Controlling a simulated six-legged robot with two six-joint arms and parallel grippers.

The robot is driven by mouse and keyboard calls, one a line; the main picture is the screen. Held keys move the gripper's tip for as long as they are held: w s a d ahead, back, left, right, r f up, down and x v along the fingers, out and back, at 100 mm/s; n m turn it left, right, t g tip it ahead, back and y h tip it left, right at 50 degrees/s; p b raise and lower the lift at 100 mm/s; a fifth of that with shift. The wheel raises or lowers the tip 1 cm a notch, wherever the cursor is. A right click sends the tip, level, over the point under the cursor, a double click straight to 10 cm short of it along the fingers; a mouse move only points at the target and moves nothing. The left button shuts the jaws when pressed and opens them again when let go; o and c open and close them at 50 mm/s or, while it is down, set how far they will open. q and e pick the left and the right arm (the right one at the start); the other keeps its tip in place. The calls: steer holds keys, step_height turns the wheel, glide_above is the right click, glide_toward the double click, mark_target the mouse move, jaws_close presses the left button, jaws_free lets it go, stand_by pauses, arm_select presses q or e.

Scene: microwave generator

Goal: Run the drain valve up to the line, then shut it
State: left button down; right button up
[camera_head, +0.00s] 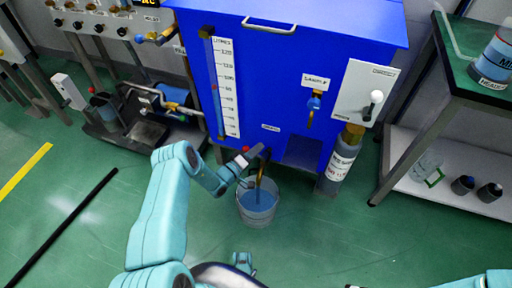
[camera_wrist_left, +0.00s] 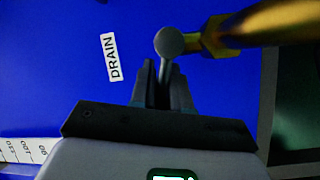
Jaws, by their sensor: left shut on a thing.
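The drain valve shows in the left wrist view as a brass pipe (camera_wrist_left: 245,28) with a round grey lever end (camera_wrist_left: 170,42), beside a white DRAIN label (camera_wrist_left: 111,57). My left gripper (camera_wrist_left: 163,85) is shut on the lever. In the head view my left gripper (camera_head: 258,153) is at the valve, low on the front of the blue tank (camera_head: 270,70), and hides much of it. The brass spout points down over a grey bucket (camera_head: 257,217) on the floor. Blue liquid (camera_head: 257,196) is in the bucket; a line on it cannot be made out.
A litre scale (camera_head: 226,88) runs down the tank's left front. A grey cylinder (camera_head: 338,165) stands right of the bucket, and a shelf unit (camera_head: 440,180) is further right. A pump (camera_head: 172,98) stands at left. Green floor is open in front.

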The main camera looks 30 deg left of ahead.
arm_select(q)
steer(key=shift+d+r+m+g+p, duration=0.1)
steer(key=shift+r+m+g+p, duration=0.35)
steer(key=shift+m+p, duration=0.5)
steer(key=shift+f, duration=0.1)
steer(key=c, duration=1.2)
jaws_free()
steer(key=p+v, duration=0.4)
steer(key=v, duration=1.2)
steer(key=shift+s+d, duration=0.1)
